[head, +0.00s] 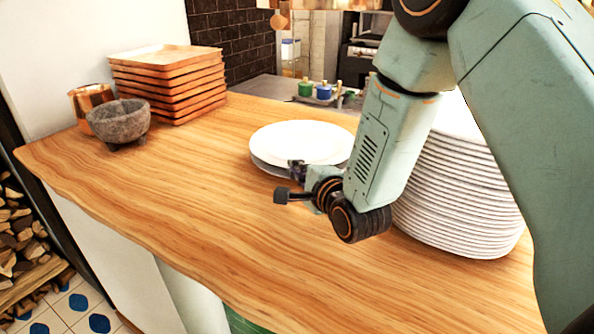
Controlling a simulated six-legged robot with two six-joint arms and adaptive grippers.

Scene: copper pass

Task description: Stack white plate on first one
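A white plate (300,140) lies at the middle of the wooden counter. A darker grey rim (268,166) shows beneath its near left edge, which looks like another plate or its shadowed underside; I cannot tell which. A tall stack of white plates (462,205) stands to the right, partly hidden behind my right arm. My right gripper (289,182) is at the near edge of the white plate, with its fingers spread apart. One fingertip overlaps the plate's rim in the picture; I cannot tell whether it touches. I see nothing held between the fingers. My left gripper is out of view.
The wooden counter (190,200) is clear at the left and front. A stack of wooden trays (168,85), a stone mortar (119,122) and a copper pot (90,98) stand at the far left. Small blue and green pots (323,92) sit behind the counter.

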